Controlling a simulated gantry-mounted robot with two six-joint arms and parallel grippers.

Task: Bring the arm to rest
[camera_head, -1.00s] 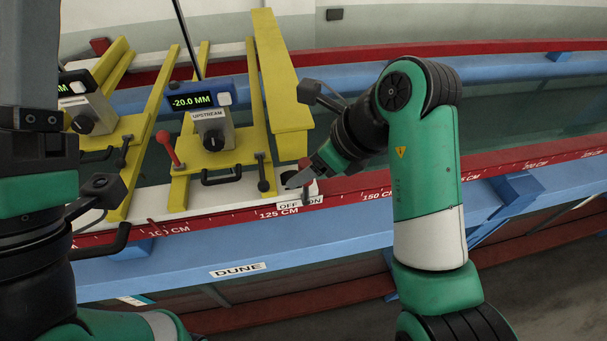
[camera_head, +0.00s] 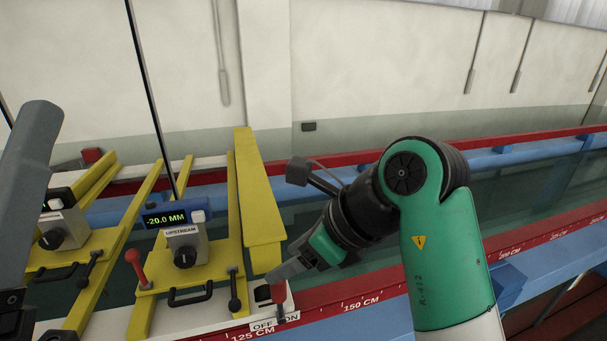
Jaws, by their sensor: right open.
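My right arm comes in from the right in the head view. My right gripper (camera_head: 276,276) is open and points down-left, with its grey tip close over a small switch box (camera_head: 264,297) marked OFF and ON. Nothing shows between the fingers, though the gap is partly hidden. A grey link of my left arm stands at the left edge; my left gripper is out of the picture.
A yellow carriage with an UPSTREAM gauge box (camera_head: 184,246) reading -20.0 MM, a red-knobbed lever (camera_head: 134,264) and black handle stands left of the switch. A tall yellow beam (camera_head: 258,200) rises behind it. The red scale rail (camera_head: 400,285) runs rightward along the glass flume.

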